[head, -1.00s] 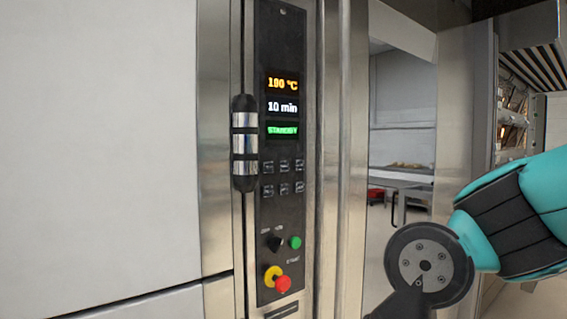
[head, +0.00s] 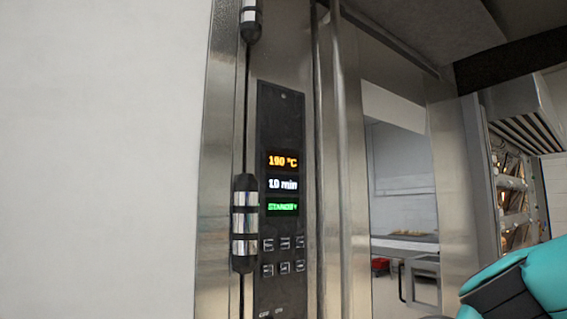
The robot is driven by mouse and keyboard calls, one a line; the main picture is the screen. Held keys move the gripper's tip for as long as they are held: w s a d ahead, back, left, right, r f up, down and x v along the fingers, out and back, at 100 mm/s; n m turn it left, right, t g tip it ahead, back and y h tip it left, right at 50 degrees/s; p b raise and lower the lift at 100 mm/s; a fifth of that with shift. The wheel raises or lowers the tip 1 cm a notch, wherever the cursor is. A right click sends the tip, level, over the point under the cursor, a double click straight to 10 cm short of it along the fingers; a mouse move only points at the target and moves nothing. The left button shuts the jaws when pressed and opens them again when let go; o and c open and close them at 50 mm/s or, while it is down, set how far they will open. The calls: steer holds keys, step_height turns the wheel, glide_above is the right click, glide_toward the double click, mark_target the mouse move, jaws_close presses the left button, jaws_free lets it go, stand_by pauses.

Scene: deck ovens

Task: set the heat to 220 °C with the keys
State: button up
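The oven's black control panel (head: 281,225) is upright on the steel post. Its top display (head: 283,161) shows what looks like 190 °C in orange. Below it, a white display (head: 283,184) reads 10 min and a green display (head: 283,208) reads STANDBY. Two rows of small keys (head: 283,256) lie under the displays; their labels are too small to read. My gripper is out of view; only a teal and black part of my arm shows at the lower right.
A black-and-steel hinge (head: 245,222) stands out just left of the panel. A vertical steel bar (head: 348,190) runs to its right. A large pale flat surface (head: 100,160) fills the left. Farther back are a table (head: 408,240) and a lit oven rack (head: 512,205).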

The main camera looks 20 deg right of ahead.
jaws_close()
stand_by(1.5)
